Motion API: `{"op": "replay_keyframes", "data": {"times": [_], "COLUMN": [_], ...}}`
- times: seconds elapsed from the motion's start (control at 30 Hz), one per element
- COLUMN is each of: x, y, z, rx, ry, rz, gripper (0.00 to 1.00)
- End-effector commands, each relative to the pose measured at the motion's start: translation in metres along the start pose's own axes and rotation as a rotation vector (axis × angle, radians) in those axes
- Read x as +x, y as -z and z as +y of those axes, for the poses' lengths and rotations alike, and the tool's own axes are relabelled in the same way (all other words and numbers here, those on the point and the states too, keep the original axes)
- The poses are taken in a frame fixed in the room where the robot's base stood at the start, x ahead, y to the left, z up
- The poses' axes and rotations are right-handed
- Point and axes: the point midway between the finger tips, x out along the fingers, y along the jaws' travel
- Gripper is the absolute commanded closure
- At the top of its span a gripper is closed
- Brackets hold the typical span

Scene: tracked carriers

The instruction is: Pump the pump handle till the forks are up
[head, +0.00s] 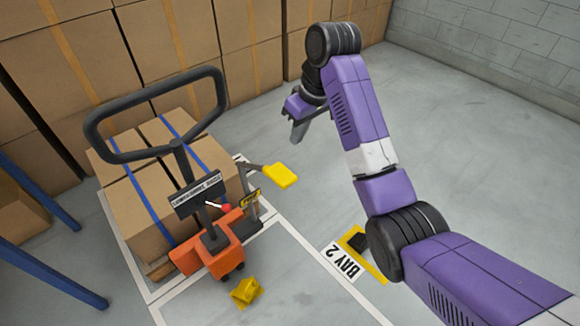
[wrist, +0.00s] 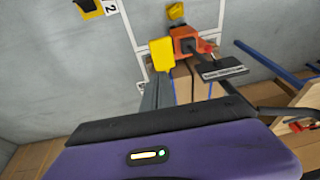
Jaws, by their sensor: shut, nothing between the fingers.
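An orange pallet jack (head: 218,250) stands in front of a wooden pallet with cartons. Its large dark loop handle (head: 150,93) leans up and back over the cartons. A lever ending in a yellow pad (head: 281,175) juts out to the right from a grey post; the yellow pad also shows in the wrist view (wrist: 162,52). The forks are hidden under the load, so their height cannot be told. My gripper (head: 297,134) is shut and empty, above and beyond the yellow pad. In the wrist view its fingertips (wrist: 158,82) overlap the pad's lower edge; contact cannot be told.
A sign (head: 197,195) and a small red knob (head: 226,208) are on the jack. A yellow block (head: 246,292) is at its foot. Stacked cartons (head: 170,40) line the back; blue rack posts (head: 50,265) stand at left.

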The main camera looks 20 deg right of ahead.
Motion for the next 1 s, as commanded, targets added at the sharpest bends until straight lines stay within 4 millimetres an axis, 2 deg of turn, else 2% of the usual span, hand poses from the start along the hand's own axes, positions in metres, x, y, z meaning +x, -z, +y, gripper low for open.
{"op": "replay_keyframes", "data": {"times": [0.27,0.43,0.63,1.0], "x": [0.001,0.012,0.043,0.112], "y": [0.000,-0.001,-0.001,-0.004], "z": [0.000,0.000,0.000,-0.002], "rx": [0.003,0.002,0.003,0.002], "ry": [0.000,0.000,0.001,0.001], "rz": [0.001,0.001,-0.001,-0.001], "gripper": [1.00,1.00,1.00,1.00]}}
